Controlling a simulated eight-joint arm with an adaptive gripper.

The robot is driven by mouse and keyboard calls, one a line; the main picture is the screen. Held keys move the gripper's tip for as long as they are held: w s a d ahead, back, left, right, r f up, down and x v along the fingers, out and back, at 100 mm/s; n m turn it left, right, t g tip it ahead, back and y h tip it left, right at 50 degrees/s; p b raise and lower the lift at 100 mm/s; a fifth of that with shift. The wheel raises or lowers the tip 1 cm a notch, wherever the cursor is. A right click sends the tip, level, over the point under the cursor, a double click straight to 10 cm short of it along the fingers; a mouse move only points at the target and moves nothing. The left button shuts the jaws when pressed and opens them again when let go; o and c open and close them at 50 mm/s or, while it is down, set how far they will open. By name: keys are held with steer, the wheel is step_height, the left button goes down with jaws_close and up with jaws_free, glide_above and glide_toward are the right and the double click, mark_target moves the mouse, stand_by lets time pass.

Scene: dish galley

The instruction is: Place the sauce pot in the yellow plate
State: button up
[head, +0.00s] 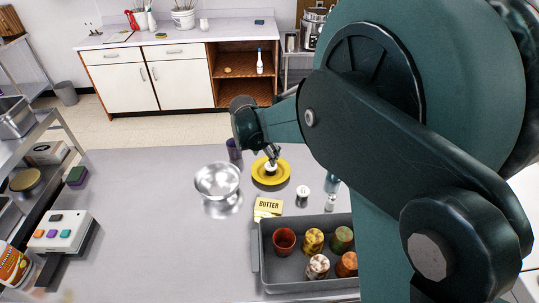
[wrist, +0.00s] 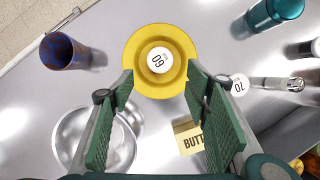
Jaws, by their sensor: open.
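The yellow plate (wrist: 136,76) lies on the grey table; it also shows in the head view (head: 258,180). A small white-topped pot marked with a number, which I take for the sauce pot (wrist: 159,60), sits in the middle of the plate. It also shows in the head view (head: 271,169), partly covered by my gripper (head: 272,157). In the wrist view my gripper (wrist: 159,78) is open, its green-padded fingers spread apart with nothing between them. The pot is apart from both fingers in that view. A second white-topped pot (wrist: 239,84) stands right of the plate.
A shiny metal bowl (head: 218,181) stands left of the plate, and a dark purple cup (wrist: 66,50) behind the bowl. A butter box (head: 268,207) and a grey tray (head: 256,265) of several cups are in front.

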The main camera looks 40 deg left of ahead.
stand_by(0.4)
steer(key=w+d+r+m, duration=0.4)
steer(key=d+r, duration=0.1)
steer(key=d, duration=0.4)
steer(key=w+d+r+m, duration=0.35)
steer(key=d+r, duration=0.25)
steer(key=d, duration=0.3)
steer(key=d+r+m, duration=0.4)
steer(key=d+m, duration=0.1)
steer(key=d, duration=0.7)
steer(key=d+r+m, duration=0.4)
steer(key=d, duration=0.8)
steer(key=s+d+m+t, duration=0.1)
steer(key=s+d+m, duration=0.5)
steer(key=d, duration=0.5)
steer(key=s+d+m+t, duration=0.1)
steer(key=s+d+m, duration=0.6)
steer(key=d, duration=0.5)
steer(key=s+d+m, duration=0.6)
steer(key=d+m, duration=0.2)
steer(key=d, duration=0.4)
steer(key=shift+s+f+m+t+h, duration=0.35)
steer(key=shift+s+f+t+h, duration=0.05)
